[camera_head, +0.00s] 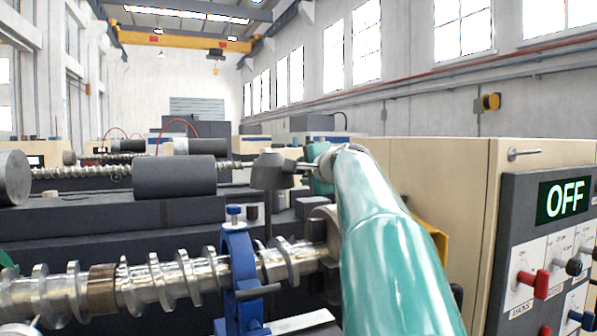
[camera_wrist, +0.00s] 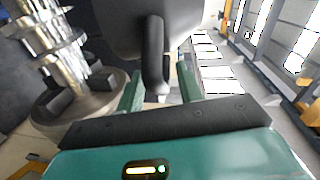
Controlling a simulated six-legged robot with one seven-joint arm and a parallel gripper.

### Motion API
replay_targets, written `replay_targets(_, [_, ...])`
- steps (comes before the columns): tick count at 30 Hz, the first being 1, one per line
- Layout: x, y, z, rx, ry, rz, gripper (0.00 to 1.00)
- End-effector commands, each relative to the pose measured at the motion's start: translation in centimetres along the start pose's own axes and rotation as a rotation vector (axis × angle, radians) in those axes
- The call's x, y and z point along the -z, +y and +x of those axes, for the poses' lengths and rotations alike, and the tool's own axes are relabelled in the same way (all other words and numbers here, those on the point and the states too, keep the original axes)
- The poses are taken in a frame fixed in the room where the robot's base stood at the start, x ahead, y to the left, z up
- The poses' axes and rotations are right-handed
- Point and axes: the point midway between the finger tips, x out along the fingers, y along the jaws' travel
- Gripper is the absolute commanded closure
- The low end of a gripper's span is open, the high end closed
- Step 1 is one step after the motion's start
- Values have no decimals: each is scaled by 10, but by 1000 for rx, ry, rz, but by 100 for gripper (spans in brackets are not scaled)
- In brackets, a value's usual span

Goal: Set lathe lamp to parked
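The lathe lamp (camera_head: 270,172) is a dark grey, cone-shaped head above the lathe in the head view, left of my arm. My gripper (camera_wrist: 160,82) is open, with one teal finger on each side of the handle. Gaps show beside the handle, clearest on the right, so it does not look clamped. In the head view my gripper (camera_head: 318,168) is beside the lamp, partly hidden by my arm.
A lathe with a shiny screw shaft (camera_head: 180,279) and blue steady rest (camera_head: 238,270) lies below the lamp. A beige cabinet with a control panel (camera_head: 548,250) reading OFF stands at the right. The chuck (camera_wrist: 85,105) is at the left in the wrist view.

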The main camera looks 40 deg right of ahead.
Motion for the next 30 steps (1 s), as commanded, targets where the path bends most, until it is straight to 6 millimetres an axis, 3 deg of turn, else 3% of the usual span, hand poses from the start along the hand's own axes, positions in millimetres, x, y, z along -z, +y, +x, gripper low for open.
replay_targets(10, [-1, 0, 8, 1, 0, -1, 64])
replay_targets(16, [-1, 1, 8, -1, -1, 0, 100])
replay_targets(30, [-3, 4, 11, -10, 1, 1, 100])
